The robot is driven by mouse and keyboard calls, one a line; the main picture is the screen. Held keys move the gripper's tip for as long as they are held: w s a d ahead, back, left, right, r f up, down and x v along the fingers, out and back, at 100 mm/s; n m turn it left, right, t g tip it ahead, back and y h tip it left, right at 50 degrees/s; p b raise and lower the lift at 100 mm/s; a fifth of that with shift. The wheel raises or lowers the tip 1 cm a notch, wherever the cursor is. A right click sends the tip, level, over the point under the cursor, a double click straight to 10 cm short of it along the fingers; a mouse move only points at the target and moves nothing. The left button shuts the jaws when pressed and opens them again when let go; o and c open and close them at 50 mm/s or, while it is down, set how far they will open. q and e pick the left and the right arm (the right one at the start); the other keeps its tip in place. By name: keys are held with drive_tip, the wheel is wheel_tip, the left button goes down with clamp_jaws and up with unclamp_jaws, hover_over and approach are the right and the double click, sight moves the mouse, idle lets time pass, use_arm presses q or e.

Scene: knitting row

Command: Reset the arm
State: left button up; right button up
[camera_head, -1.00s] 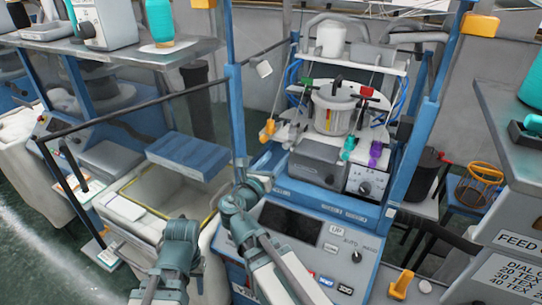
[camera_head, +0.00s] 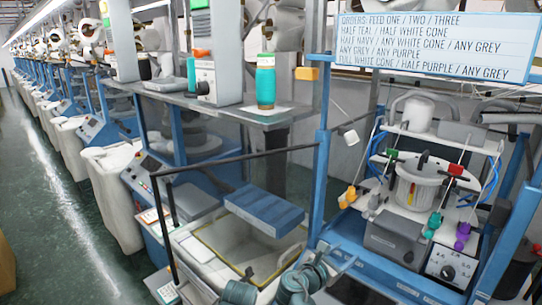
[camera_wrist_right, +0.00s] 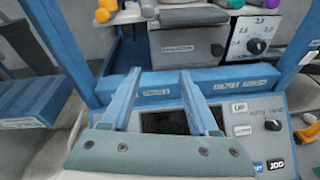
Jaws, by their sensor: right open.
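My right gripper (camera_head: 337,264) shows low in the head view, in front of the blue knitting machine's (camera_head: 322,190) frame and above its control panel. In the right wrist view its two blue fingers (camera_wrist_right: 160,88) stand apart with nothing between them. Through them I see the machine's blue front ledge and dark display (camera_wrist_right: 165,122). Part of my other arm shows at the bottom edge of the head view; I cannot make out a left gripper there.
A white fabric bin (camera_head: 208,257) with a blue lid-like panel (camera_head: 265,210) stands left of the gripper. A grey shelf (camera_head: 245,115) holds a teal yarn cone (camera_head: 265,82). An orders sign (camera_head: 435,47) hangs upper right. An open green aisle (camera_head: 65,200) runs along the left.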

drive_tip(key=s+a+f+m+g+y+b, duration=0.1)
drive_tip(key=s+a+f+m+g+y, duration=0.15)
drive_tip(key=f+m, duration=0.35)
drive_tip(key=s+a+f+m+g+y+b, duration=0.1)
drive_tip(key=s+a+f+m+g+y, duration=0.15)
drive_tip(key=f+m, duration=0.35)
drive_tip(key=s+a+f+m+g+y+b, duration=0.1)
drive_tip(key=s+a+f+m+g+y, duration=0.4)
drive_tip(key=s+a+f+m, duration=0.3)
drive_tip(key=s+a+f, duration=0.1)
drive_tip(key=s+a, duration=0.2)
drive_tip(key=a, duration=0.2)
drive_tip(key=shift+f+m+g+y, duration=0.2)
drive_tip(key=shift+m+g+y, duration=0.1)
drive_tip(key=shift+y, duration=0.1)
